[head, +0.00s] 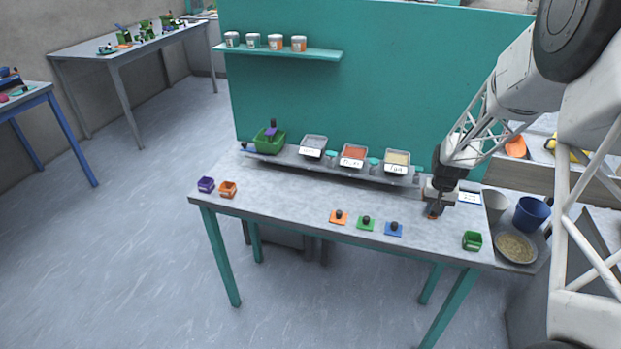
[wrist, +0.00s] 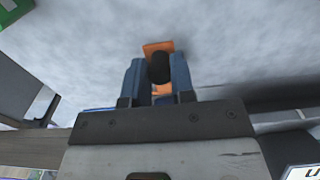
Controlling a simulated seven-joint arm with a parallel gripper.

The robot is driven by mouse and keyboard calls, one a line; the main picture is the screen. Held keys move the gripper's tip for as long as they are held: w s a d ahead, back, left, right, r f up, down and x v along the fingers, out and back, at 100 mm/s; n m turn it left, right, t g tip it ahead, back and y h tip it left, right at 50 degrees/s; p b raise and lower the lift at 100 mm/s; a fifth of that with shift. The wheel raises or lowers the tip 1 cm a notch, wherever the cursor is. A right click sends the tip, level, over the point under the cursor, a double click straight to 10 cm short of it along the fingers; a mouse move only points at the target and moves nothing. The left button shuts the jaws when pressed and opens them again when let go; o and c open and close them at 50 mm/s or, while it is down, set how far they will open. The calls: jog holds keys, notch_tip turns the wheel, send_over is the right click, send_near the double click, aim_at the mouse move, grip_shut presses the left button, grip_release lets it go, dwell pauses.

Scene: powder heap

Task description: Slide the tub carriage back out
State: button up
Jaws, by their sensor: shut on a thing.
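My gripper (head: 436,212) is at the right part of the grey table, with its fingers pointing down. In the wrist view, its two blue fingers (wrist: 157,82) are shut on a black knob (wrist: 160,68) on an orange piece (wrist: 158,47). I cannot tell whether the orange piece touches the table. A long grey rail (head: 335,171) runs along the back of the table. A green tub (head: 266,145) with a purple thing in it stands at its left end. Three labelled tubs stand along it: grey-filled (head: 313,146), red-filled (head: 353,156) and pale-filled (head: 396,161). I cannot tell which part is the carriage.
Orange (head: 338,219), green (head: 366,224) and blue (head: 393,230) knobbed plates lie near the front edge. Purple (head: 206,185) and orange (head: 228,190) small boxes are at left, a green box (head: 472,241) at right. A bowl (head: 515,248) and blue bucket (head: 531,214) stand beyond the right edge.

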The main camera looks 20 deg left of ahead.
jog(key=shift+d, duration=1.4)
jog(key=o, duration=0.8)
jog(key=shift+c, duration=0.2)
jog(key=shift+r, duration=0.1)
notch_tip(320, 180, up, 7)
jog(key=shift+r, duration=0.15)
